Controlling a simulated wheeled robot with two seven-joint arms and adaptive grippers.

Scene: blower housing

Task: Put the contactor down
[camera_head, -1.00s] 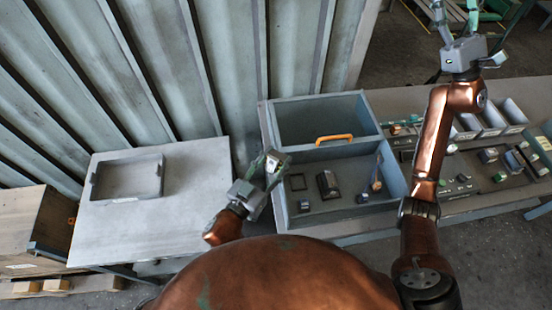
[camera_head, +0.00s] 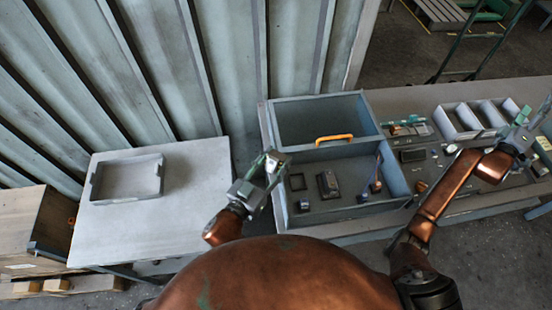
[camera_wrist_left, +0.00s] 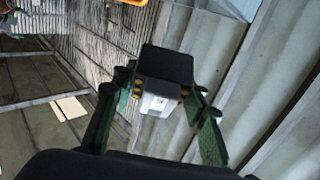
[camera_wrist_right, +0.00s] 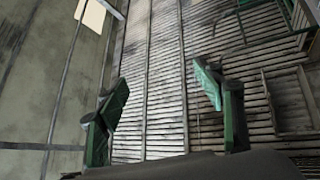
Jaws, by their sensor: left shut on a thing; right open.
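The contactor is a dark block with a pale grey-white lower part. It shows clearly in the left wrist view (camera_wrist_left: 168,64), between the green-padded fingers of my left gripper (camera_wrist_left: 158,98). In the head view my left gripper (camera_head: 266,166) is shut on it, raised at the left side of the open grey bin, and the contactor (camera_head: 277,156) is small there and partly hidden by the fingers. My right gripper (camera_head: 528,128) is at the far right above the bench. In the right wrist view it is open and empty (camera_wrist_right: 160,95).
A pale table (camera_head: 190,215) on the left carries a shallow grey tray (camera_head: 128,198), which looks empty. The grey bin (camera_head: 283,212) has an orange handle (camera_head: 334,138) and several small parts inside. White dividers (camera_head: 447,122) and more parts crowd the right bench.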

